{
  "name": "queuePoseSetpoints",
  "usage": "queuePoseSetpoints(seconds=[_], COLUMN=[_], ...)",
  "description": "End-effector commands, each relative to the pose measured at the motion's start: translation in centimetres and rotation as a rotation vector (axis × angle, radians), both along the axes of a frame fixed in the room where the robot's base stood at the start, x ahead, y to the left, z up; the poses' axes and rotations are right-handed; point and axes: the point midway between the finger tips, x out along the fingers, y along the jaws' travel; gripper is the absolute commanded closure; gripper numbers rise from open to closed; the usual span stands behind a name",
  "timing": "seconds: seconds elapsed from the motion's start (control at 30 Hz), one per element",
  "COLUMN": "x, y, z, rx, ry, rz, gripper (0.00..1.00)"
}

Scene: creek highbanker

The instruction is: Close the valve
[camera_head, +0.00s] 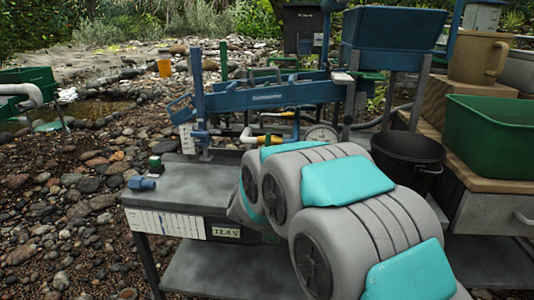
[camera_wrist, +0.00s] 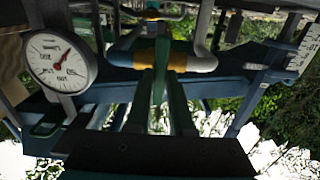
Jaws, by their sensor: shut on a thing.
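The valve shows in the wrist view as a narrow green handle (camera_wrist: 159,78) at a pipe (camera_wrist: 203,63) with a yellow section. My gripper (camera_wrist: 162,75) reaches up from the bottom of that view, with its two fingers on either side of the handle and shut on it. The exact contact is dark and hard to make out. In the head view the pipe with its yellow section (camera_head: 249,138) runs below the blue sluice frame; my arm's grey and teal links hide my gripper there.
A round gauge (camera_wrist: 60,63) with a red needle is left of my gripper in the wrist view. A grey bench (camera_head: 180,190) carries a small blue fitting (camera_head: 141,183). A black bucket (camera_head: 407,160) and green bin (camera_head: 490,130) stand right of the arm. Stones cover the ground at left.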

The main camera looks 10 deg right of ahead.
Motion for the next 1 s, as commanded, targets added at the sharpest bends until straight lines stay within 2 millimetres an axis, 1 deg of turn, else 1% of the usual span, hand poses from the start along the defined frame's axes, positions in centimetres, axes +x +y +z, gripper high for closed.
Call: queuePoseSetpoints(seconds=[0.23,0.27,0.5,0.53,0.83,0.93,1.0], x=[0.0,0.0,0.0,0.0,-0.3,-1.2,-2.1], y=[0.0,0.0,0.0,0.0,0.1,0.5,0.8], z=[-0.1,-0.1,-0.1,0.0,0.0,0.1,0.2], rx=[0.001,0.001,0.001,0.000,-0.001,0.000,-0.001], ry=[0.003,0.003,0.002,0.001,0.001,0.000,-0.002], rz=[0.001,0.000,0.000,0.000,0.001,0.002,0.002], gripper=[1.00,0.79,0.52,0.50,0.50,0.50,0.50])
